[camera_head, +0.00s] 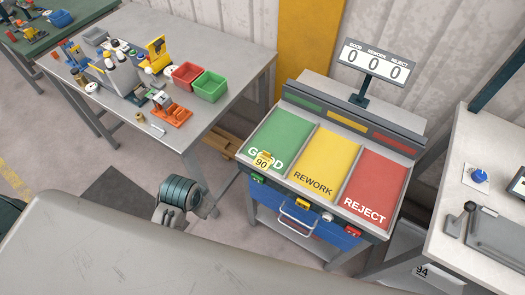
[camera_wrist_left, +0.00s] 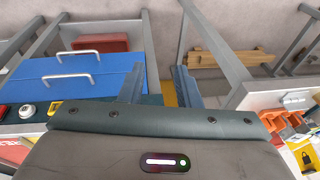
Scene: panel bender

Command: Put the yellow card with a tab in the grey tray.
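A yellow card (camera_head: 156,49) stands upright near the back right part of the left table. In the left wrist view, a yellow card with a dark padlock mark (camera_wrist_left: 303,158) shows at the lower right corner. A small grey tray (camera_head: 96,36) lies at the table's back left. Its inside is too small to make out. My left gripper (camera_wrist_left: 157,82) is open, its two fingers apart with nothing between them. In the head view the left wrist is in front of the table, well away from the card. My right gripper is out of view.
The left table (camera_head: 225,65) also holds a red bin (camera_head: 187,75), a green bin (camera_head: 209,87), an orange fixture (camera_head: 171,110) and several bottles. Right of it stands a blue cabinet (camera_head: 300,214) with green, yellow and red panels.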

